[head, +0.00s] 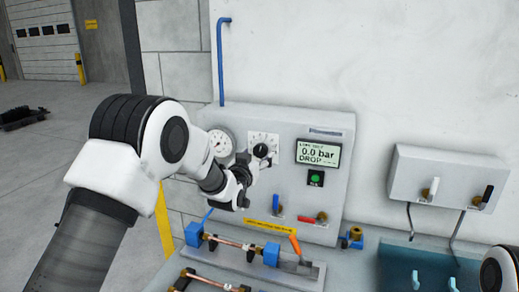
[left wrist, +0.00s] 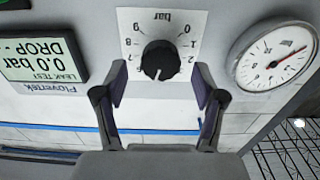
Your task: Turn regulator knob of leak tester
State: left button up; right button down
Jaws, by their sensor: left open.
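The regulator knob (head: 261,150) is a black round knob on a white scale plate marked in bar, on the grey leak tester (head: 340,130). In the left wrist view, where the panel appears upside down, the knob (left wrist: 160,60) sits centred just beyond my fingertips. My left gripper (head: 250,160) is open and empty in front of the knob, with one finger (left wrist: 160,80) to each side of it; contact is not visible. The tester's screen (head: 318,152) reads 0.0 bar and DROP. My right gripper is not in view.
A round gauge (head: 220,141) is left of the knob. Copper tubes (head: 238,243) lie in a fixture below. A grey box (head: 447,178) hangs at right.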

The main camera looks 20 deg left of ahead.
aim_at(259, 154)
pick_arm(q)
jog(key=w, duration=0.3)
jog(key=shift+f, duration=0.25)
jog(key=shift+s+r, duration=0.2)
jog(key=shift+s, duration=0.15)
jog(key=c, duration=1.1)
jog(key=shift+c, duration=0.2)
jog(key=shift+n, duration=0.3)
